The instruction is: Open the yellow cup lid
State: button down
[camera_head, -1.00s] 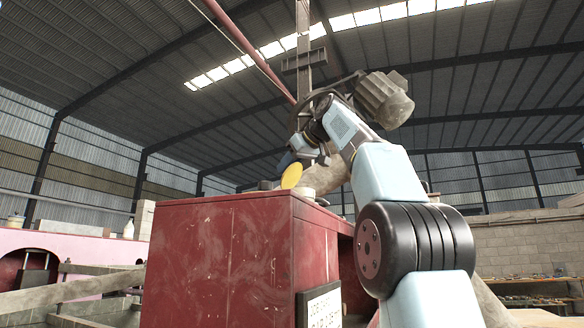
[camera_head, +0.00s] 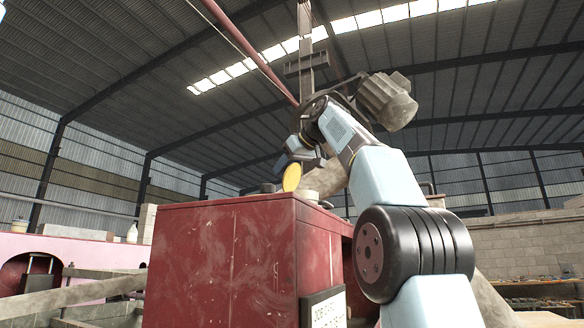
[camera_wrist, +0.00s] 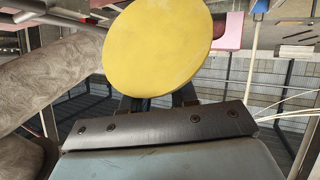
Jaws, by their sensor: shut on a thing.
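The yellow cup lid (camera_head: 292,177) is a round flat disc, held tilted nearly on edge at the top of the red cabinet. My gripper (camera_head: 301,163) is shut on the lid from behind; the head view shows its fingers only in part. In the wrist view, the lid (camera_wrist: 160,42) fills the upper middle, in front of my gripper (camera_wrist: 158,101), and hides the fingertips. A pale, low round thing (camera_head: 308,195), perhaps the cup, sits on the cabinet just right of and below the lid. Whether the two touch is unclear.
A pink structure (camera_head: 70,250) is at the left. Open air lies above the cabinet.

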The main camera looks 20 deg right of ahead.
jog(key=shift+w+a+f+y, duration=0.3)
jog(key=shift+w+a+f, duration=0.1)
jog(key=shift+a+f, duration=0.15)
dwell(0.4)
jog(key=c, duration=1.3)
grip_release()
jog(key=shift+c, duration=0.2)
jog(key=shift+o, duration=0.8)
jog(key=shift+a, duration=0.25)
jog(key=shift+o, duration=0.6)
jog(key=shift+w+d+f+g, duration=0.1)
jog(key=shift+w+g, duration=0.1)
jog(key=shift+g, duration=0.1)
jog(key=v, duration=1.4)
jog(key=shift+a, duration=0.25)
